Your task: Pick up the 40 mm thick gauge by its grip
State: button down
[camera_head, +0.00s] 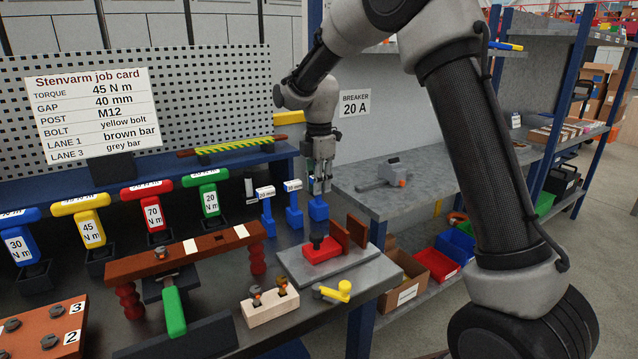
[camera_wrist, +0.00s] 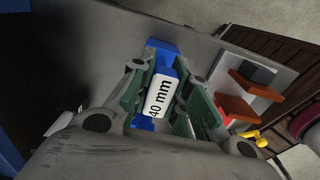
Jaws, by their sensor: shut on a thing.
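The 40 mm gauge (camera_wrist: 161,92) is blue with a white label reading "40 mm". In the wrist view it sits between the two fingers of my gripper (camera_wrist: 165,100), which are closed on its labelled part. In the head view my gripper (camera_head: 320,180) points down, with the gauge's blue lower end (camera_head: 318,209) showing below the fingers. Two similar blue gauges with white labels, one (camera_head: 266,212) and another (camera_head: 293,208), stand just to the left. I cannot tell whether the held gauge is clear of the bench.
A grey plate (camera_head: 345,277) with a red block (camera_head: 322,250) and brown upright plates lies in front of my gripper. A wooden block (camera_head: 270,306) and a yellow-handled part (camera_head: 335,292) are nearer. Coloured torque tools stand left. A job card (camera_head: 92,112) reads gap 40 mm.

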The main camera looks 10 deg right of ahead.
jog(key=c, duration=1.3)
grip_release()
notch_tip(320, 180, up, 12)
jog(key=shift+r, duration=0.1)
